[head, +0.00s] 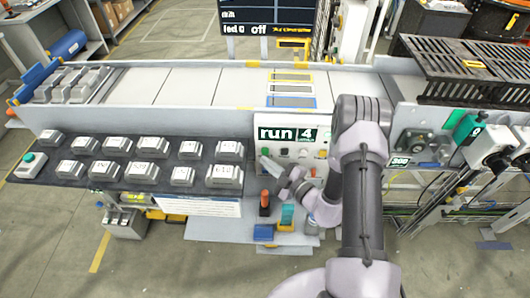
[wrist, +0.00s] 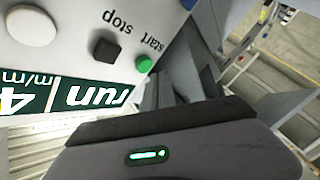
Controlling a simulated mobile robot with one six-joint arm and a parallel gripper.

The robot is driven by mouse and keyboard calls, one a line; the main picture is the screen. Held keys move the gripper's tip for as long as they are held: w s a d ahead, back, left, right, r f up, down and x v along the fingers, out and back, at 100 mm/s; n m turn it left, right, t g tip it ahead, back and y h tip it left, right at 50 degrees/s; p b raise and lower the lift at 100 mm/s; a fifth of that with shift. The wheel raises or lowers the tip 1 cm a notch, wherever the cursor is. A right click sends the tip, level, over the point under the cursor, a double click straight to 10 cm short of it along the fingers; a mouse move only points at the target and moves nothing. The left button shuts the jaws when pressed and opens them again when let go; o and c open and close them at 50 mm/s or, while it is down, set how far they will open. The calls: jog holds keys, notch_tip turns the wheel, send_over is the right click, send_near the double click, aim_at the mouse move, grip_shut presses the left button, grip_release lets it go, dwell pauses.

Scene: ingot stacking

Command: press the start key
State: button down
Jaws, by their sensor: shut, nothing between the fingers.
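The control panel (head: 312,166) is on the front of the conveyor, below a display (head: 289,134) reading "run 4". In the wrist view the start key (wrist: 144,63) is a small round green button beside the word "start". The black square stop key (wrist: 107,46) is next to it. My gripper (head: 268,165) is shut and empty, its tips at the left part of the panel, close to the start key. I cannot tell whether they touch it. The wrist view also shows the display (wrist: 70,97), upside down.
Several grey ingots (head: 152,146) sit in rows on a dark shelf left of the panel. The conveyor belt (head: 190,87) runs behind, with more ingots (head: 75,85) at its left end. A black grate (head: 470,65) is at the right.

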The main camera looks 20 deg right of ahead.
jog(key=shift+s, duration=0.1)
jog(key=s, duration=0.1)
jog(key=s+a, duration=0.1)
jog(key=s, duration=0.1)
jog(key=s+a, duration=0.1)
jog(key=s, duration=0.1)
jog(key=shift+s, duration=0.25)
jog(key=shift+d, duration=0.1)
dwell(0.5)
